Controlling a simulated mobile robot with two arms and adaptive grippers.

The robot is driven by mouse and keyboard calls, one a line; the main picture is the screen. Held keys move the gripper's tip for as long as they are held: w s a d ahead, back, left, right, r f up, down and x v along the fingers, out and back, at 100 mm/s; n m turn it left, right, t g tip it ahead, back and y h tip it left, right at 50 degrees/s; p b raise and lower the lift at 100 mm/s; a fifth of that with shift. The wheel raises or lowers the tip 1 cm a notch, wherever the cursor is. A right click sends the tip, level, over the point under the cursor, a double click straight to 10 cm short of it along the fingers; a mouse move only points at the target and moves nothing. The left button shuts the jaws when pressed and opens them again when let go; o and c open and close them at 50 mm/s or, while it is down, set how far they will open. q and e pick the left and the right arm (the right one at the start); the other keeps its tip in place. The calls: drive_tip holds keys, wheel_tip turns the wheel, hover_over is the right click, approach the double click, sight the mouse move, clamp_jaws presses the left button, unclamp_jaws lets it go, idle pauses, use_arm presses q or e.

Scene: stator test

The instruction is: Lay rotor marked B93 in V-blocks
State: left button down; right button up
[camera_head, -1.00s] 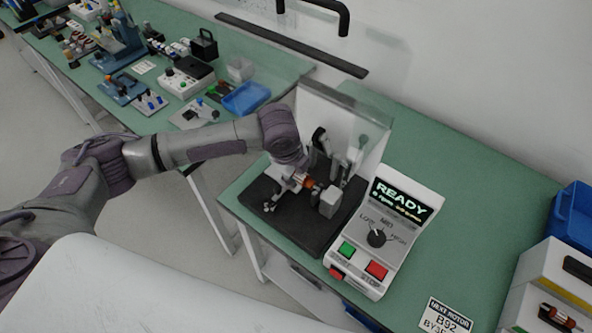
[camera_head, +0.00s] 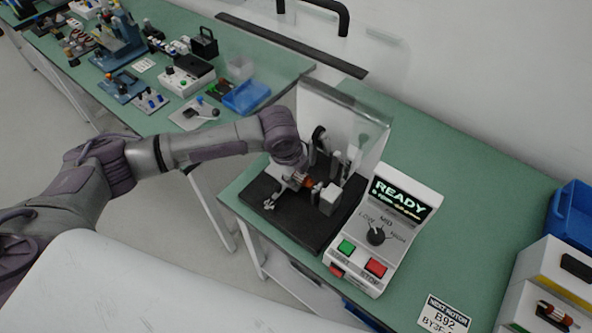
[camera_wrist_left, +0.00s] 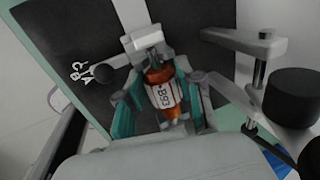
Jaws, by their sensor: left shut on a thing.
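A rotor with a copper-orange body and a white label (camera_wrist_left: 164,96) is between my left gripper's fingers (camera_wrist_left: 160,104). The label appears to read B93, though small and turned. My left gripper (camera_head: 305,182) is shut on the rotor, over the black plate of the tester (camera_head: 290,226). One rotor end is at a light grey block (camera_wrist_left: 150,38), which also shows in the head view (camera_head: 330,198). I cannot tell whether the shaft rests in the V-blocks, as the fingers and wrist hide part of it. My right gripper is not in view.
A control box (camera_head: 385,240) reads READY, with a dial and green and red buttons. A clear guard (camera_head: 345,110) stands behind the tester. A card (camera_head: 445,318) reads B92. A rack with another rotor (camera_head: 555,315) is at right. The green bench (camera_head: 470,200) is clear between.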

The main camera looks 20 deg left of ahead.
use_arm(q)
drive_tip(key=c, duration=0.7)
unclamp_jaws()
drive_tip(key=shift+r, duration=0.1)
drive_tip(key=v, duration=1.2)
